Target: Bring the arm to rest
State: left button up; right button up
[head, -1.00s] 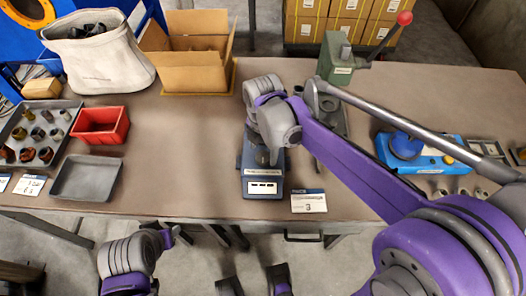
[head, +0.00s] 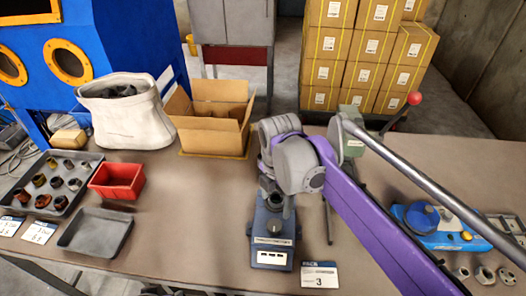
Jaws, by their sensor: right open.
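My right arm comes in from the lower right over the table, with its purple link and grey wrist in view. My right gripper (head: 274,198) is over the small blue-grey device (head: 271,246) with a light label panel on its front. The gripper is open. The wrist hides part of it, and I cannot tell whether it touches the device. My left gripper is not in view.
A red bin (head: 117,180), a grey tray (head: 96,232), a parts tray (head: 22,190), a white sack (head: 128,115) and an open cardboard box (head: 214,132) stand left. A blue tool (head: 440,225) lies right.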

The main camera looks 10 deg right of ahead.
jog(key=s+d+f+m+t+p, duration=0.2)
jog(key=s+m, duration=0.5)
jog(key=m, duration=0.5)
jog(key=s+d+f+m+t+p, duration=0.1)
jog(key=s+d+f+m+t, duration=0.2)
jog(key=s+m, duration=0.4)
jog(key=d+m, duration=0.1)
jog(key=m, duration=0.4)
jog(key=shift+s+d+f+p, duration=0.25)
jog(key=shift+f+p, duration=0.05)
jog(key=shift+p, duration=0.1)
jog(key=shift+a, duration=0.1)
